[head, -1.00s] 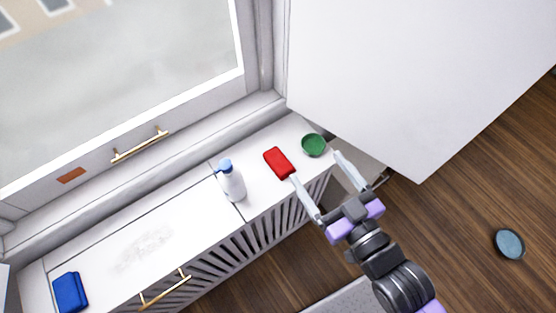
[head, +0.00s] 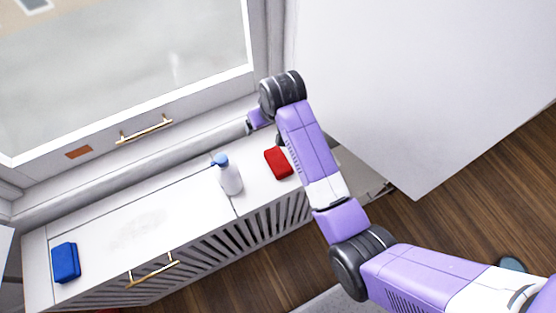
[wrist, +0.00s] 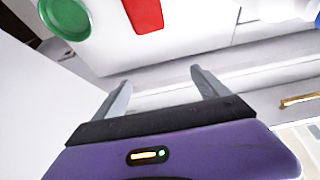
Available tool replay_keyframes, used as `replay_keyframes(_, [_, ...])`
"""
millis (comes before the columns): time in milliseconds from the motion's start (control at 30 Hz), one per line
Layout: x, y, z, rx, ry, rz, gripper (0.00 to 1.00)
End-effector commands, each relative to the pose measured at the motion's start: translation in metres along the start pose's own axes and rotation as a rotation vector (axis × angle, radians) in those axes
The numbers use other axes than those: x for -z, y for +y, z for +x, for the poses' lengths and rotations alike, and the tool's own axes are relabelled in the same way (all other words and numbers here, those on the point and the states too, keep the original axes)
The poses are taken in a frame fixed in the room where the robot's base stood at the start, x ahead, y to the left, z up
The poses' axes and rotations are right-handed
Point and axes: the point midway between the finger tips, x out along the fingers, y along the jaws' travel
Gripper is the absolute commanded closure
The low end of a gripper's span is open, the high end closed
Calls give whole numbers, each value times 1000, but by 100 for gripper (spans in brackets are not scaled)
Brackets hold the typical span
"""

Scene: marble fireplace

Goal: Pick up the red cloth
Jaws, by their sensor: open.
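The red cloth (head: 278,163) is a small red block-like piece lying on the white counter top, right of the spray bottle, in the head view. It also shows at the top of the wrist view (wrist: 143,14), partly cut off by the frame edge. My gripper (wrist: 161,88) is open and empty, its two fingers spread apart in the wrist view. The cloth lies beyond the fingertips and is not between them. In the head view my arm passes just right of the cloth, and my gripper is mostly hidden behind my wrist near the window wall.
A white spray bottle with a blue top (head: 229,175) stands left of the cloth. A green dish (wrist: 65,17) lies beside the cloth. A blue block-like piece (head: 66,262) sits at the counter's far left. A large white panel (head: 420,80) stands at the right.

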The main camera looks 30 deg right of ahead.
Motion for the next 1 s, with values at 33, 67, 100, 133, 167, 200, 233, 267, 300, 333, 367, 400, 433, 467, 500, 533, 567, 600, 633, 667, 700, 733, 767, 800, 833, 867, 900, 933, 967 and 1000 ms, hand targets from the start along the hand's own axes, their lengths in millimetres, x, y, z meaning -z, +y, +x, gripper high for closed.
replay_keyframes(33, [-22,0,6,1,-88,0,15])
replay_keyframes(67, [-35,0,9,1,-138,-1,15])
replay_keyframes(100, [-49,0,9,2,-191,-2,15])
replay_keyframes(133, [-57,0,9,3,-223,-3,15])
replay_keyframes(167, [-63,0,8,3,-247,-4,15])
replay_keyframes(200, [-68,0,6,4,-271,-4,15])
replay_keyframes(233, [-71,0,5,4,-284,-5,15])
replay_keyframes(267, [-74,0,5,4,-294,-5,15])
replay_keyframes(300, [-77,0,6,5,-304,-5,15])
replay_keyframes(333, [-78,0,7,5,-308,-6,15])
replay_keyframes(367, [-80,0,10,5,-309,-6,15])
replay_keyframes(400, [-81,0,13,5,-309,-6,15])
replay_keyframes(433, [-82,0,17,5,-310,-6,15])
replay_keyframes(467, [-83,0,20,5,-309,-6,15])
replay_keyframes(500, [-84,0,24,5,-308,-6,15])
replay_keyframes(533, [-86,0,26,5,-309,-6,15])
replay_keyframes(567, [-86,0,28,5,-308,-6,15])
replay_keyframes(600, [-88,1,31,5,-307,-6,15])
replay_keyframes(633, [-90,2,34,5,-308,-6,15])
replay_keyframes(667, [-92,2,36,5,-309,-6,15])
replay_keyframes(700, [-96,3,41,5,-309,-5,15])
replay_keyframes(733, [-98,4,45,5,-310,-5,15])
replay_keyframes(767, [-101,5,49,5,-310,-5,15])
replay_keyframes(800, [-104,6,54,5,-309,-5,15])
replay_keyframes(833, [-105,6,58,5,-308,-5,15])
replay_keyframes(867, [-106,5,62,5,-307,-5,15])
replay_keyframes(900, [-107,5,67,5,-307,-5,15])
replay_keyframes(933, [-108,6,69,5,-307,-5,15])
replay_keyframes(967, [-108,6,72,5,-306,-5,15])
replay_keyframes(1000, [-109,6,74,5,-305,-5,15])
